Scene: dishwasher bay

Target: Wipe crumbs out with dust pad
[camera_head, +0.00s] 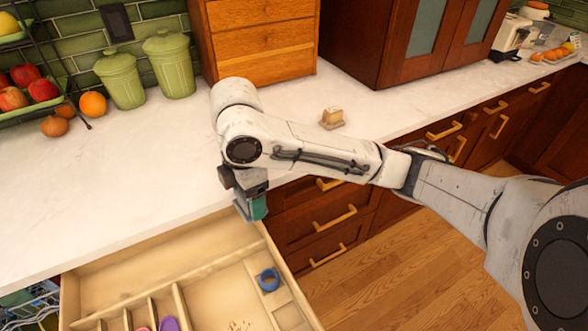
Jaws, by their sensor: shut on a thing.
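My gripper (242,205) points down over the back right part of the open wooden drawer (215,244), close to the counter's front edge. It is shut on a teal pad (257,208), which seems to be the dust pad; the fingers partly hide it. The pad appears to be above the drawer, but its exact height is unclear. Small brown crumbs (240,325) lie on the drawer floor at the bottom edge of the view, left and below a blue round item (268,279).
Dividers split the drawer; pink (143,329) and purple (169,324) items lie in its front slots. The white counter (150,175) holds green canisters (168,63), an orange (93,104) and a small tan block (332,117). Closed drawers (315,218) stand to the right.

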